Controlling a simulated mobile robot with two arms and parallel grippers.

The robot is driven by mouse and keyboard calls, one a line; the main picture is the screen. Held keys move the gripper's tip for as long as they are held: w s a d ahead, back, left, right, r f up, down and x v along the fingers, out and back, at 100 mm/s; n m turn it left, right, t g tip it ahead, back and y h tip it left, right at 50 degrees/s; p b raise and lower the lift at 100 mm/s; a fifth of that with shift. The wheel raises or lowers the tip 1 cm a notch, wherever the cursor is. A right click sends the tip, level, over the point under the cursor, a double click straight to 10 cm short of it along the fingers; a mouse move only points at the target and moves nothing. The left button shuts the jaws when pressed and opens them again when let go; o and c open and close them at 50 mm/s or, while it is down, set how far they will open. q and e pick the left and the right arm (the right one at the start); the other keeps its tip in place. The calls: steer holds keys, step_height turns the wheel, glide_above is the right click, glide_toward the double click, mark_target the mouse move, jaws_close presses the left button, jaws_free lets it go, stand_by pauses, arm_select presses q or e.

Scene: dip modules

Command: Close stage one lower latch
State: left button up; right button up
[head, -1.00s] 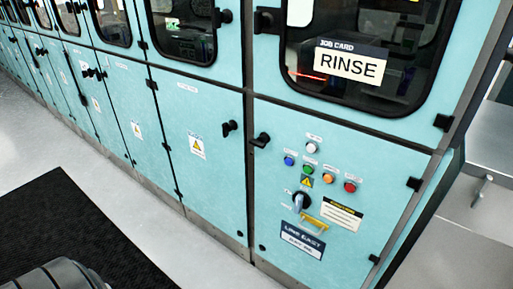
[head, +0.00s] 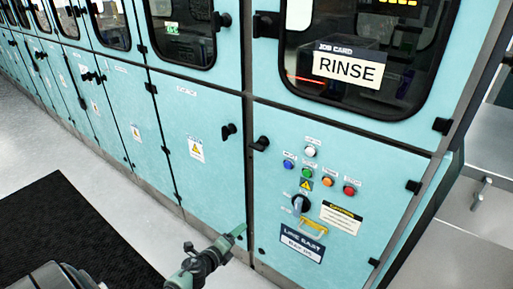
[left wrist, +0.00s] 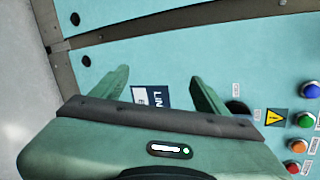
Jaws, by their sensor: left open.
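Two black lower latches sit either side of the seam between the lower doors in the head view. One latch (head: 229,130) is on the left lower door and another (head: 261,143) on the control-panel door. Both stick out; I cannot tell which is stage one's or whether each is fastened. My left gripper (head: 238,232) is low in front of the seam, well below both latches. In the left wrist view its two green fingers (left wrist: 158,85) are apart with nothing between them, facing the panel. My right gripper is not in view.
The lower right panel carries coloured buttons (head: 327,182), a dark rotary switch (head: 301,203) and a yellow handle (head: 314,227). Upper windowed doors have their own latches (head: 266,24). A black mat (head: 55,230) lies on the open pale floor at left.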

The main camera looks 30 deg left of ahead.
arm_select(q)
steer(key=w+a+r+m+t, duration=0.1)
steer(key=w+r+m, duration=0.15)
steer(key=r, duration=0.35)
steer(key=w+r+m+t+h, duration=0.1)
steer(key=w+r+m, duration=0.15)
steer(key=r, duration=0.25)
steer(key=w+a+r+m+t, duration=0.1)
steer(key=w+r+m, duration=0.1)
steer(key=r+m, duration=0.3)
steer(key=m+t+h, duration=0.1)
steer(key=m+t, duration=0.1)
steer(key=m, duration=0.3)
glide_toward(255, 148)
steer(key=w, duration=0.4)
steer(key=w+b, duration=0.1)
steer(key=w, duration=0.6)
steer(key=shift+w+d, duration=0.1)
steer(key=shift+d, duration=0.05)
steer(key=c, duration=1.4)
